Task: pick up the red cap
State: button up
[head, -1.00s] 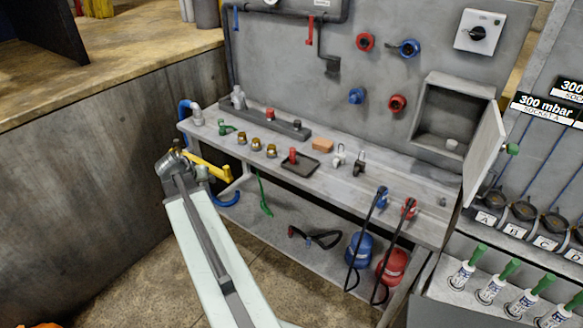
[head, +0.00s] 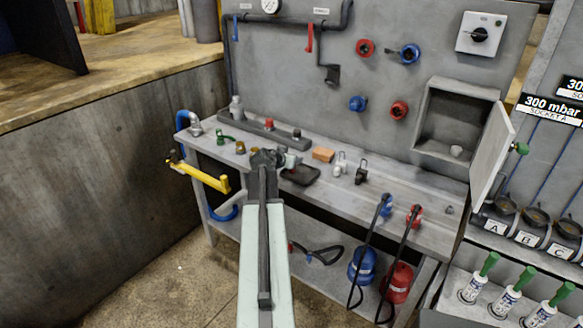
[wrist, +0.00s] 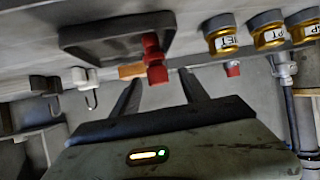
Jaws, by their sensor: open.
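A red cap-like piece (wrist: 154,58) stands on a dark tray (wrist: 75,42) in the wrist view. It shows between and just beyond the fingertips of my gripper (wrist: 158,76), which is open and empty. In the head view my gripper (head: 265,157) is over the bench and covers the red piece and part of the tray (head: 302,176). I cannot tell which red piece the task names.
Brass fittings (wrist: 270,32) stand beside the tray. A yellow handle (head: 200,175) sticks out at the left. The wall panel rises behind.

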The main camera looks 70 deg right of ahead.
jog(key=b+x, duration=0.1)
jog(key=x, duration=0.3)
jog(key=shift+d+f+b, duration=0.15)
jog(key=shift+f+b, duration=0.05)
jog(key=shift+b, duration=0.1)
jog(key=shift+s+r, duration=0.1)
jog(key=shift+r, duration=0.05)
grip_shut()
